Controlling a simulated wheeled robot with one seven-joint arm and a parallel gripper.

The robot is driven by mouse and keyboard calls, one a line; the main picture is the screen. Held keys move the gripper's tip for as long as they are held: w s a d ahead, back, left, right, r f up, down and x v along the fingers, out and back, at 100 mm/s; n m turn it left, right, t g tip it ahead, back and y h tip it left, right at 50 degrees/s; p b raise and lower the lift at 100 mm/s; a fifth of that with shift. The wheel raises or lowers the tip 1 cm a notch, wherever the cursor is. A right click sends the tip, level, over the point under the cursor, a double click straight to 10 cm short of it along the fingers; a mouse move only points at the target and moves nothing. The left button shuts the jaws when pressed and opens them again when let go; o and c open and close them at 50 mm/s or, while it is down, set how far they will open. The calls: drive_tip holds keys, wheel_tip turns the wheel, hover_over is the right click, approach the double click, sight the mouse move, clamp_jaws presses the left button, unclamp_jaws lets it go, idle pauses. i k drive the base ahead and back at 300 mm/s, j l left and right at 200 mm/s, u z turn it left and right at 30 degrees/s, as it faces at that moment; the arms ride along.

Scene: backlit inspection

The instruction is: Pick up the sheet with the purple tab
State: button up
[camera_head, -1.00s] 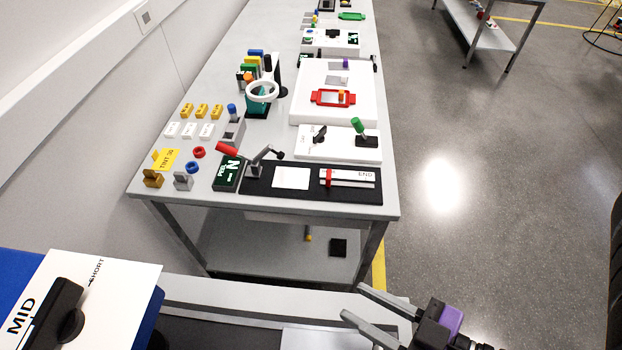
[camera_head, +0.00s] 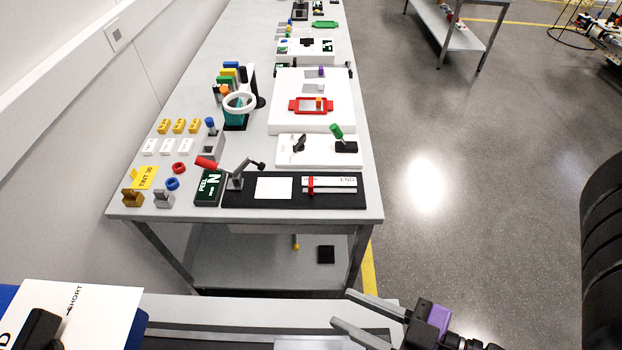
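A small purple tab (camera_head: 321,71) stands on the far part of a white board (camera_head: 278,118) on the long bench. A small pale grey sheet (camera_head: 314,88) lies just in front of it; at this size I cannot tell whether the two are joined. Below the sheet is a red frame (camera_head: 297,104) with an orange knob. My gripper (camera_head: 341,307) is at the bottom of the picture, well short of the board. Its two grey fingers are apart, with nothing seen between them.
The bench (camera_head: 375,212) carries a black base with a red-handled lever (camera_head: 207,163), a white ring on a stand (camera_head: 240,103), and several small blocks at left. A nearer surface with a white card (camera_head: 100,300) fills the bottom left. Open floor (camera_head: 450,240) lies right.

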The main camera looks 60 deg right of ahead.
sight(320, 73)
drive_tip(key=k+l, duration=0.35)
drive_tip(key=l, duration=0.15)
drive_tip(key=k+l, duration=0.1)
drive_tip(key=l, duration=0.65)
drive_tip(key=k+l+z, duration=0.1)
drive_tip(key=l, duration=0.6)
